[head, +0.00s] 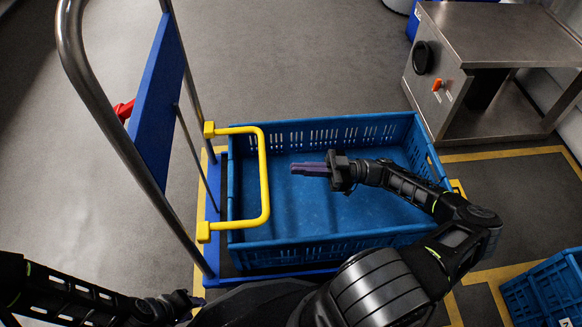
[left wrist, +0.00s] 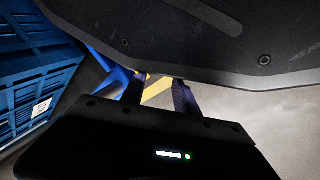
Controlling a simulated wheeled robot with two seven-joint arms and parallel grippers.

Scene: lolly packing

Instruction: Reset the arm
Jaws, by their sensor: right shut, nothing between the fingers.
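My right arm reaches in from the lower right in the head view. Its gripper (head: 298,169) is over the inside of the blue crate (head: 325,247), with its purple fingers together and nothing between them. My left gripper (head: 198,299) is low at the left in the head view, near the front end of the trolley and largely dark. In the left wrist view the two fingers of my left gripper (left wrist: 159,92) stand apart, with nothing seen between them. A dark panel above hides part of that view.
The crate looks empty and sits on a blue trolley (head: 211,262) with a metal handle frame (head: 88,88) and a yellow bar (head: 264,180). A steel table (head: 500,35) stands at the upper right. Another blue crate (head: 545,290) is at the lower right. Grey floor is clear behind.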

